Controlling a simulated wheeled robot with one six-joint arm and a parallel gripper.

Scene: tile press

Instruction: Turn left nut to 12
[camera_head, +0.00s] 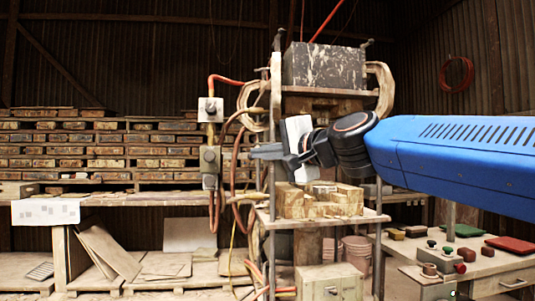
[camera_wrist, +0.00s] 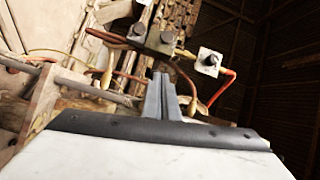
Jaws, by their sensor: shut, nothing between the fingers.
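My gripper (camera_head: 258,151) is in front of the left side of the tile press, beside its left upright rod (camera_head: 272,165). Its two grey fingers are together and empty; they also show in the wrist view (camera_wrist: 164,80). The wrist view is turned on its side, and the rod (camera_wrist: 75,76) runs across its left part, apart from the fingertips. A dark fitting (camera_head: 277,40) tops the left rod and another tops the right one. I cannot tell which part is the left nut, and I can read no number 12.
Several valve boxes with hoses, such as the upper box (camera_head: 210,109), stand left of the press. A speckled dark block (camera_head: 325,66) sits on top. Wooden blocks (camera_head: 318,200) lie on the press shelf (camera_head: 330,220).

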